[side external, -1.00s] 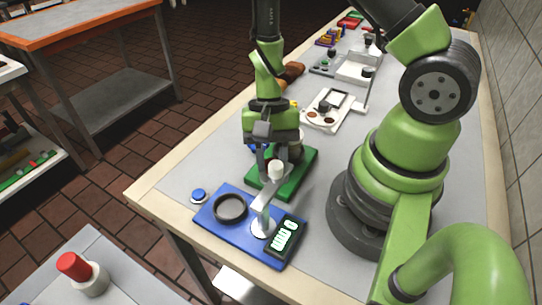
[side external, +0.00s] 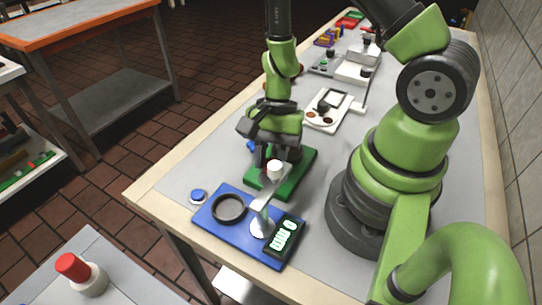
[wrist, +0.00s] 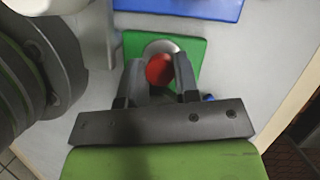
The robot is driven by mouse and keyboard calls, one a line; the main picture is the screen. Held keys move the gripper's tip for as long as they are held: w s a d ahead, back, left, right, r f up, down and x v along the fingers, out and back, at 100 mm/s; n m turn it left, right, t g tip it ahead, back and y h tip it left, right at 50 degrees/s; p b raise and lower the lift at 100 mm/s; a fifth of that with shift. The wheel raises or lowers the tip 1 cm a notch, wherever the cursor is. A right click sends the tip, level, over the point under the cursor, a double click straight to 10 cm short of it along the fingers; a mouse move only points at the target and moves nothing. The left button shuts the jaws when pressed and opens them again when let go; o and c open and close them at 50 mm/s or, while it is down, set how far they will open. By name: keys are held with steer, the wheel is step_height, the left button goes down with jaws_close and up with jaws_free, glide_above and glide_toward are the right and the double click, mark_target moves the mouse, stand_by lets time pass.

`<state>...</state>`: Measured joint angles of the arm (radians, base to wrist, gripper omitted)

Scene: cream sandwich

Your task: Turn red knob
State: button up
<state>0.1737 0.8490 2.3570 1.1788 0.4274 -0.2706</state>
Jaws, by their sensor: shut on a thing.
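The red knob (wrist: 159,70) shows in the wrist view, above a pale round base on a green plate (wrist: 190,46). My gripper (wrist: 160,72) is shut on the red knob, with one finger on each side of it. In the side external view my gripper (side external: 274,162) points down over the green plate (side external: 301,176). The knob is hidden there behind my fingers and a white-tipped post.
A blue plate (side external: 213,236) with a dark ring (side external: 229,208), a metal post with a white tip (side external: 274,168) and a display (side external: 284,238) stands close in front. A blue button (side external: 198,196) lies left of it. A white device (side external: 329,109) sits behind.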

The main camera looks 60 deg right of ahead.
steer(key=o, duration=0.6)
steer(key=v, duration=1)
steer(key=a+f+n, duration=0.1)
steer(key=f+n, duration=0.1)
steer(key=f, duration=0.1)
steer(key=a+f+n+g+h, duration=0.1)
steer(key=f+n, duration=0.2)
steer(key=a+f+n+g, duration=0.1)
steer(key=f+n, duration=0.1)
steer(key=f, duration=0.1)
steer(key=shift+s+a+f+n+h, duration=0.15)
steer(key=shift+s+a+n+h, duration=0.15)
steer(key=shift+s, duration=0.05)
